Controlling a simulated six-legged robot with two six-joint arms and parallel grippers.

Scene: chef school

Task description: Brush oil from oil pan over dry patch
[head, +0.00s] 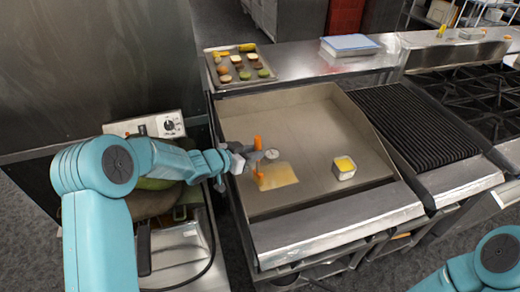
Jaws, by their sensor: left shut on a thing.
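The dry patch (280,176) is a pale yellowish rectangle on the flat griddle plate (300,125), near its left front. The oil pan (344,172) is a small light square container with yellow oil, standing on the griddle to the right of the patch. My right gripper is out of view.
A tray of vegetables and patties (238,66) stands behind the griddle, and a blue-topped box (349,45) lies on the back counter. A ribbed grill (415,123) and burners (470,90) are to the right. The griddle has raised side walls; its back half is clear.

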